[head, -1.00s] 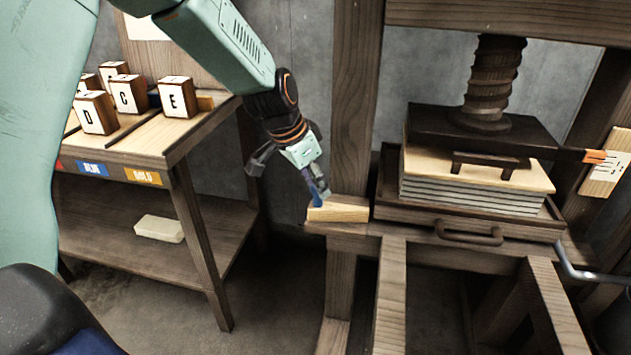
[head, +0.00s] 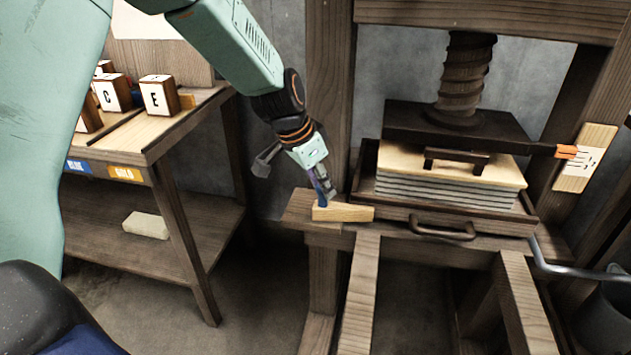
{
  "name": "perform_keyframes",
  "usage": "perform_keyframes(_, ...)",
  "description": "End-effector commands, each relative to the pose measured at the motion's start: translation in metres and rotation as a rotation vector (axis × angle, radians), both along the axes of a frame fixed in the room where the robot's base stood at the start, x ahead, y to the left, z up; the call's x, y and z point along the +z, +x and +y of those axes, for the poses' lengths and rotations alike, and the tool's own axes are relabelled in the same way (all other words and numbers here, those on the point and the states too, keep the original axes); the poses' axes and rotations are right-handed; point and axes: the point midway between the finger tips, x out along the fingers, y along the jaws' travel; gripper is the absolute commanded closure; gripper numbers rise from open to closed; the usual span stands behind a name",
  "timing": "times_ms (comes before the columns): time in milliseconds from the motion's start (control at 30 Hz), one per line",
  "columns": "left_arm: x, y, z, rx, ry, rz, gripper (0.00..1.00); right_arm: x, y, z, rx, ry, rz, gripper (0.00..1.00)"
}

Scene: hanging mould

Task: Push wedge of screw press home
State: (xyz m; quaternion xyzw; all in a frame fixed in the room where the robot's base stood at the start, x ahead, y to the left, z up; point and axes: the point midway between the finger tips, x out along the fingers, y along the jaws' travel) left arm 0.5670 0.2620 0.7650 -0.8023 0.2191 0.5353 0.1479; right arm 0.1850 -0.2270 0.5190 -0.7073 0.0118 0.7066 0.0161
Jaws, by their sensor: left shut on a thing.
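The light wooden wedge (head: 345,213) lies on the ledge at the left foot of the screw press, in front of the left post. Its right end points along the ledge towards the press tray. My left gripper (head: 321,196) reaches down from the upper left and is shut on the wedge near its left end; the fingertips are small and partly hidden. The screw press (head: 463,80) stands on the right, its dark plate (head: 440,122) above a stack of boards (head: 450,185) in a dark tray. My right gripper is not in view.
A wooden bench (head: 190,260) on the left carries lettered blocks (head: 158,96) and has a pale bar (head: 146,225) on its lower shelf. A tray handle (head: 443,232) juts out at the front. A grey crank rod (head: 575,268) is at lower right.

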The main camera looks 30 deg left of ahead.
Motion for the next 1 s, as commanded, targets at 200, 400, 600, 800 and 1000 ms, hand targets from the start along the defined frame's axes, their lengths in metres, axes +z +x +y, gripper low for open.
perform_keyframes(200, 0.0003, 0.0001, -0.0011, 0.005, -0.005, 0.0, 1.0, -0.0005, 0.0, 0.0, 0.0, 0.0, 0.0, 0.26)
perform_keyframes(400, 0.0002, -0.0008, 0.0001, 0.005, -0.005, 0.003, 0.64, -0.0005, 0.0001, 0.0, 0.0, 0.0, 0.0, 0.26)
perform_keyframes(600, 0.0003, -0.0007, 0.0009, 0.005, -0.004, 0.001, 0.47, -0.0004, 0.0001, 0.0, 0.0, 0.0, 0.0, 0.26)
perform_keyframes(800, 0.0002, -0.0003, 0.0001, 0.004, -0.004, 0.001, 0.47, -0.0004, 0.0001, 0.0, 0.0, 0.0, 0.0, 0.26)
perform_keyframes(1000, 0.007, -0.0018, 0.0002, 0.003, -0.004, -0.001, 0.47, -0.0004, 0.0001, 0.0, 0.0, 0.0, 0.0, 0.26)
